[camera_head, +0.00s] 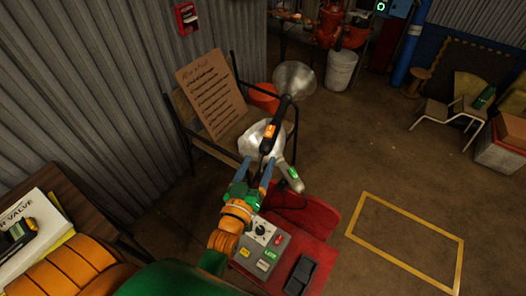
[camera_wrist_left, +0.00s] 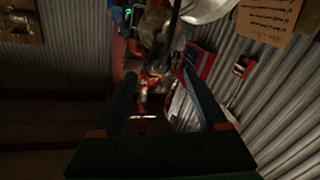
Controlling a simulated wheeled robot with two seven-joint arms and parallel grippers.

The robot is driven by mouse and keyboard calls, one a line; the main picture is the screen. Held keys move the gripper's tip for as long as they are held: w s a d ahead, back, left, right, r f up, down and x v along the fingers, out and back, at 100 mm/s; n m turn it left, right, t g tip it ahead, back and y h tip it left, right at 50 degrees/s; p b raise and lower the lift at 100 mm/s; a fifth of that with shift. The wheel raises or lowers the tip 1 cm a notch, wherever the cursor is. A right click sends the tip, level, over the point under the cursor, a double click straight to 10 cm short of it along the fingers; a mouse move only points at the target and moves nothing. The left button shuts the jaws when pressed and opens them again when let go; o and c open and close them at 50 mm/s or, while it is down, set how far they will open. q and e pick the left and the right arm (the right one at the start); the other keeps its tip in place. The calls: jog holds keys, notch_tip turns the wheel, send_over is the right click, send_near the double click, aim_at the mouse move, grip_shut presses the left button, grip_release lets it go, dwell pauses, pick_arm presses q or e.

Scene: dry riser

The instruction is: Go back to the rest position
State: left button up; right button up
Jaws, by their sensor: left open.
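My left gripper (camera_head: 258,166) reaches out in the middle of the head view, its two blue fingers apart with nothing held between them. In the left wrist view, its dark fingers (camera_wrist_left: 158,88) also stand apart, with only distant background in the gap. In the head view the gripper is above and in front of a red case with a grey control panel (camera_head: 262,248). A black handle with an orange label (camera_head: 271,136) shows just beyond the fingertips; I cannot tell how far behind them it is. My right gripper is not in view.
A chair (camera_head: 179,118) with a cardboard sign (camera_head: 212,92) stands by the corrugated wall. A table (camera_head: 72,203) is at left. A yellow floor outline (camera_head: 388,262) lies at right, with open floor around it. Another chair (camera_head: 440,112) stands farther right.

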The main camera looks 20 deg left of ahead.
pick_arm(q)
jog(key=shift+s, duration=0.55)
jog(key=shift+w, duration=0.1)
jog(key=s+d+f+m+g+h, duration=0.2)
jog(key=s+f+g, duration=0.25)
jog(key=f, duration=0.75)
jog(key=s+d+f+m+g+h, duration=0.15)
jog(key=s+d+f+g, duration=0.35)
jog(key=f, duration=0.7)
jog(key=s+a+f+m+g, duration=0.1)
jog(key=s+a+f+g, duration=0.1)
jog(key=s, duration=0.5)
jog(key=s+a+f+m+g+y, duration=0.1)
jog(key=s+a+f+g, duration=0.2)
jog(key=s+f, duration=0.2)
jog(key=s+a+f+m+g, duration=0.1)
jog(key=s+f, duration=0.3)
jog(key=s, duration=0.7)
jog(key=shift+a+m+g+y, duration=0.35)
jog(key=shift+a+g, duration=0.4)
jog(key=shift+a, duration=0.05)
